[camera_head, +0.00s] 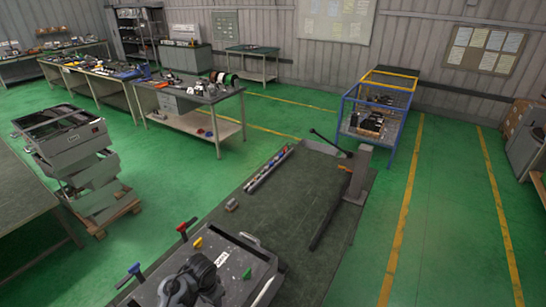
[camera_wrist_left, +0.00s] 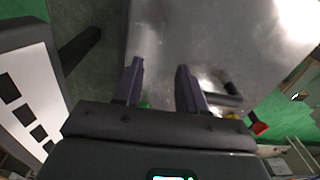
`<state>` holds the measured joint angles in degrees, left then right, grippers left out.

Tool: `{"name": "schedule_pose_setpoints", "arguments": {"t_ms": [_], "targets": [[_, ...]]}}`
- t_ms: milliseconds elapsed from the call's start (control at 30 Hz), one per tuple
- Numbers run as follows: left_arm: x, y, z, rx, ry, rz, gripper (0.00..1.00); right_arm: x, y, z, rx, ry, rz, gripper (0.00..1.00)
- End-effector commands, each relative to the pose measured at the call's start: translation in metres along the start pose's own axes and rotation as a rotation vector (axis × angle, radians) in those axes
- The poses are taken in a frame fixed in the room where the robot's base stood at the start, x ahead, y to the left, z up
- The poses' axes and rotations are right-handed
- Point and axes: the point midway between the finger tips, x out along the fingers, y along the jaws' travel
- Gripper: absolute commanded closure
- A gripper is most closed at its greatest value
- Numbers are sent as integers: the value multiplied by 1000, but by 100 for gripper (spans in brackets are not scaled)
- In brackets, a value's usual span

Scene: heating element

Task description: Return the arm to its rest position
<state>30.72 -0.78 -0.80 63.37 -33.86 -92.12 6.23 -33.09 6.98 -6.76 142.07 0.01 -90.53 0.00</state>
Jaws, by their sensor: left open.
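My left gripper (camera_wrist_left: 160,82) shows in the left wrist view with its two dark fingers apart and nothing between them. It is above a grey metal surface (camera_wrist_left: 195,35), with a gap I cannot judge. In the head view a dark arm part (camera_head: 192,282), seemingly mine, is over the grey workstation (camera_head: 262,268) at the bottom; the fingers cannot be made out there. My right gripper is in neither view.
The workstation carries a red handle (camera_head: 187,227), a blue handle (camera_head: 130,272), a yellow knob (camera_head: 198,243) and a green piece (camera_head: 247,273). A grey post (camera_head: 357,175) stands behind on the dark table (camera_head: 300,190). A white slotted part (camera_wrist_left: 30,85) is left in the wrist view.

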Motion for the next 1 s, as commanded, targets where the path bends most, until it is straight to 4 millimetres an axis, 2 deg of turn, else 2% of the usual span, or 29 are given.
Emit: {"name": "schedule_pose_setpoints", "arguments": {"t_ms": [267, 433, 567, 700, 833, 1000], "targets": [[21, 13, 61, -88, 37, -43, 60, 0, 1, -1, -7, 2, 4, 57], [20, 37, 124, -163, 87, -75, 60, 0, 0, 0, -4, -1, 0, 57], [2, 62, 175, -214, 136, -87, 60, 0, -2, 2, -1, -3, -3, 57], [-27, 88, 221, -260, 187, -85, 60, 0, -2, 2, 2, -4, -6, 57], [-54, 106, 252, -294, 225, -74, 60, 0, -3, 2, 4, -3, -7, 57], [-78, 120, 274, -320, 256, -61, 60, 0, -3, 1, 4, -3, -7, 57]]}}
